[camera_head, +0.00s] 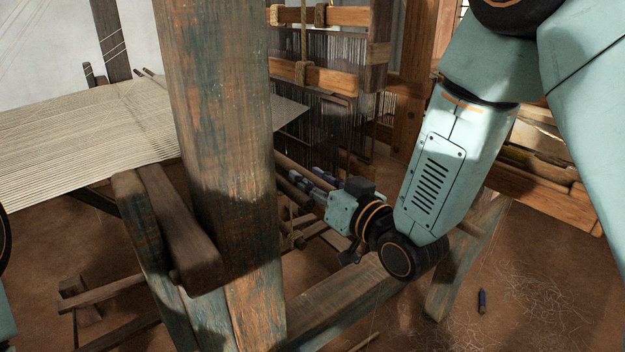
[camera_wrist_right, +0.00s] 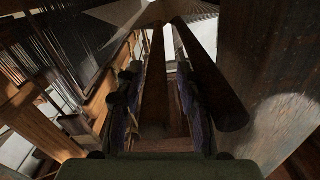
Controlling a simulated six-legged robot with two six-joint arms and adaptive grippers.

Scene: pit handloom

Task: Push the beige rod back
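In the right wrist view a rod (camera_wrist_right: 212,80) with a round near end lies just right of the right-hand finger, not between the fingers. Contact with the rod cannot be made out. My left gripper is out of view.
A thick worn wooden post (camera_head: 218,130) stands left of my right gripper and hides part of the loom. Pale cloth (camera_head: 75,140) stretches at the left. The heddle frame (camera_head: 325,80) hangs behind the gripper. A low beam (camera_head: 350,300) crosses below. Open floor lies at right.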

